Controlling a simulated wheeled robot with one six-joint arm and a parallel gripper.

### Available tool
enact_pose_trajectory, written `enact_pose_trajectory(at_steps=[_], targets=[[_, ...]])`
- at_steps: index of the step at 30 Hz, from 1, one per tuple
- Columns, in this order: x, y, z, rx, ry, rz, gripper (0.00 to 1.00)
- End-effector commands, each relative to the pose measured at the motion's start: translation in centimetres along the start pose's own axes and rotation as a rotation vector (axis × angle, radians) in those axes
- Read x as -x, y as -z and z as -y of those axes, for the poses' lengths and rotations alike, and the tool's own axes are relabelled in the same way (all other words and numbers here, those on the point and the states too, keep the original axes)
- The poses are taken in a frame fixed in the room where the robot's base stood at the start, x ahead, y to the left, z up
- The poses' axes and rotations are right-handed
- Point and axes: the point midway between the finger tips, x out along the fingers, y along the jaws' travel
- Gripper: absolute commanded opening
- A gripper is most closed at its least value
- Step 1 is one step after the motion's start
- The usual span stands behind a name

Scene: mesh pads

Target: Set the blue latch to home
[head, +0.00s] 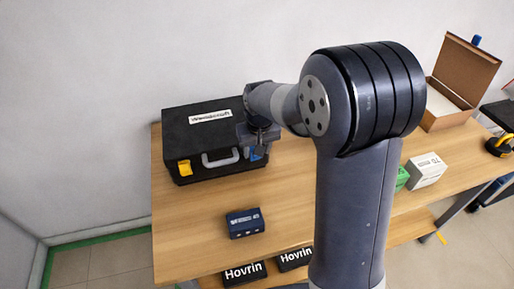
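A black case (190,130) with a white label on its lid stands on the wooden table against the wall. Its front has a grey handle (221,158), a yellow latch (184,168) on the left and the blue latch (257,153) on the right. My gripper (258,146) is at the case's right front, pointing down at the blue latch. It covers much of that latch. Its fingers are too small and hidden to show whether they are open, or whether they touch the latch. The latch's exact position is hard to make out.
A dark blue box (245,223) sits in front of the case. Black boxes (244,273) lie on a lower shelf. A white box (426,170), a green box (402,179) and an open cardboard box (462,75) stand to the right. The table's left front is clear.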

Motion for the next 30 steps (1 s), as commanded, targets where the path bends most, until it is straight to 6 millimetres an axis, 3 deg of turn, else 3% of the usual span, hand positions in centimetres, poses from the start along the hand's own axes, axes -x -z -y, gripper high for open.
enact_pose_trajectory(at_steps=[5,18,24,30], targets=[[1.4,0.1,0.0,0.000,0.000,-0.004,0.47],[9.5,0.1,0.0,0.000,0.000,-0.004,0.47],[10.8,0.0,0.0,0.000,0.000,-0.001,0.47],[10.8,0.0,0.0,0.000,0.000,0.000,0.47]])
